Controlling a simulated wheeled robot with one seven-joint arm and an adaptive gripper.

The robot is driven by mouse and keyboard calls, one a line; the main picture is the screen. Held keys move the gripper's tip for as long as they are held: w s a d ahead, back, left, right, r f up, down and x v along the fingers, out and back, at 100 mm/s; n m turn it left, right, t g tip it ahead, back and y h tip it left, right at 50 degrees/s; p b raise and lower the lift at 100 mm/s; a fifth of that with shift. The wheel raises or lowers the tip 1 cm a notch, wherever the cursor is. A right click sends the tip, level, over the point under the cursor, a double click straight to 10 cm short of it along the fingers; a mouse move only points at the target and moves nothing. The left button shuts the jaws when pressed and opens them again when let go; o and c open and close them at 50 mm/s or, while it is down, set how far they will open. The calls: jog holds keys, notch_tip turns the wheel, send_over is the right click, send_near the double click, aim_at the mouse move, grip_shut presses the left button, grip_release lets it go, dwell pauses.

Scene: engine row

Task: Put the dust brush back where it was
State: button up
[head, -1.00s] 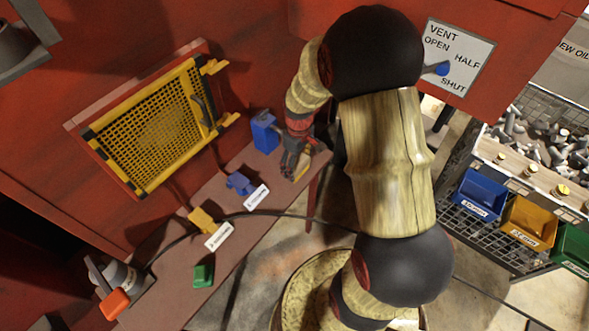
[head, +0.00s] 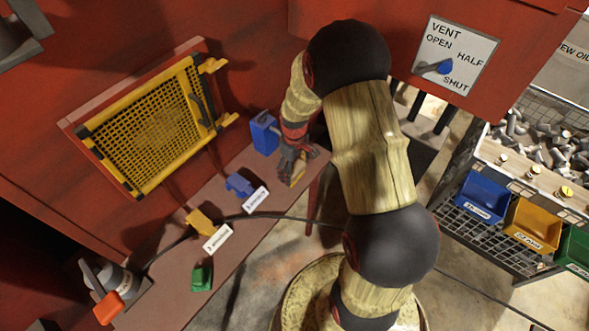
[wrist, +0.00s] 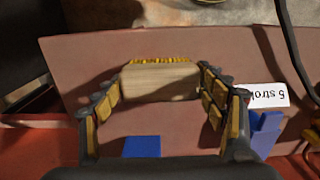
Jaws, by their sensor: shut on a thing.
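The dust brush, a pale wooden block with yellow bristles, lies between my gripper's fingers in the wrist view (wrist: 160,84). In the head view its light edge (head: 298,175) shows below my gripper (head: 292,160), at the far right end of the brown bench (head: 238,222). My gripper is shut on the brush, with a finger at each end of the block in the wrist view (wrist: 163,76). The bristles point toward the top of the wrist view. The brush is at or just above the bench top; I cannot tell if it touches.
A blue can (head: 264,135) stands just left of my gripper. Blue (head: 239,184), yellow (head: 200,222) and green (head: 202,278) items sit along the bench, with white labels by some. A dark cable (head: 270,213) crosses the bench. A yellow mesh guard (head: 150,125) is on the red wall.

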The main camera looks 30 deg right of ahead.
jog(key=o, duration=1)
jog(key=shift+f, duration=0.1)
jog(key=shift+o, duration=0.2)
notch_tip(320, 180, up, 12)
jog(key=p, duration=0.3)
notch_tip(320, 180, up, 12)
jog(key=m+t, duration=0.1)
jog(key=t, duration=0.1)
send_over(294, 169)
jog(key=s+a, duration=0.3)
jog(key=a, duration=0.2)
jog(key=s+a+r+m+t, duration=0.1)
jog(key=s+a+r, duration=0.3)
jog(key=s+r, duration=0.3)
jog(key=s+a+r+m+t, duration=0.2)
jog(key=s+a+r, duration=0.3)
jog(key=s, duration=0.5)
jog(key=shift+r+t, duration=0.3)
jog(key=shift+r, duration=0.55)
jog(key=shift+w, duration=0.1)
jog(key=shift+f+b, duration=0.85)
jog(key=shift+b, duration=0.2)
